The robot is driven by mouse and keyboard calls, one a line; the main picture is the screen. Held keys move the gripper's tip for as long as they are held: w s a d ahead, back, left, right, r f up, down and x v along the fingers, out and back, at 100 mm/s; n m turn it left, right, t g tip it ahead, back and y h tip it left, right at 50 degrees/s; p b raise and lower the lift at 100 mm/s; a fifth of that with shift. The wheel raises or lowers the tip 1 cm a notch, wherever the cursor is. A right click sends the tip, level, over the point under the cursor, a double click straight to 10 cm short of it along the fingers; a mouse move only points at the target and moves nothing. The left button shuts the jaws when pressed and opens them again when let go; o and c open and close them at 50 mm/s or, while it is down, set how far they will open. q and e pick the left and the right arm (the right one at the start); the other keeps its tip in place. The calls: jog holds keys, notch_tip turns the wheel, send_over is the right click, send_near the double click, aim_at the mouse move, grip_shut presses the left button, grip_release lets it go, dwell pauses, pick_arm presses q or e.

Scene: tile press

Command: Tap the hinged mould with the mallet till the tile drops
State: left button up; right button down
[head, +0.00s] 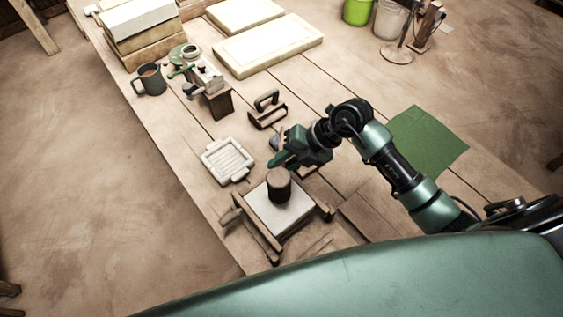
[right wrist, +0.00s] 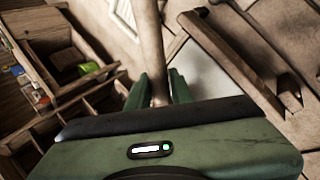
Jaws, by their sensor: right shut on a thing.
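My right gripper (head: 282,158) is shut on the wooden handle of the mallet (right wrist: 158,45). In the head view the mallet's dark cylindrical head (head: 279,185) is over the pale panel of the wood-framed mould (head: 262,215). I cannot tell whether it touches the panel. The mould lies near the front of the table, its wooden bars projecting at the sides. Part of its pale panel (right wrist: 205,75) and its bars show beyond my fingers in the right wrist view. No separate tile can be made out in the mould. My left gripper is out of view.

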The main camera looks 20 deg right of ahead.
jog(key=shift+r, duration=0.1)
notch_tip(320, 180, down, 5)
jog(key=b, duration=0.3)
jog(key=shift+f+b, duration=0.2)
jog(key=shift+b, duration=0.15)
jog(key=shift+s+r+p, duration=0.1)
jog(key=shift+r+p, duration=0.35)
jog(key=shift+r, duration=0.05)
notch_tip(320, 180, up, 4)
jog(key=p, duration=0.4)
jog(key=shift+r, duration=0.1)
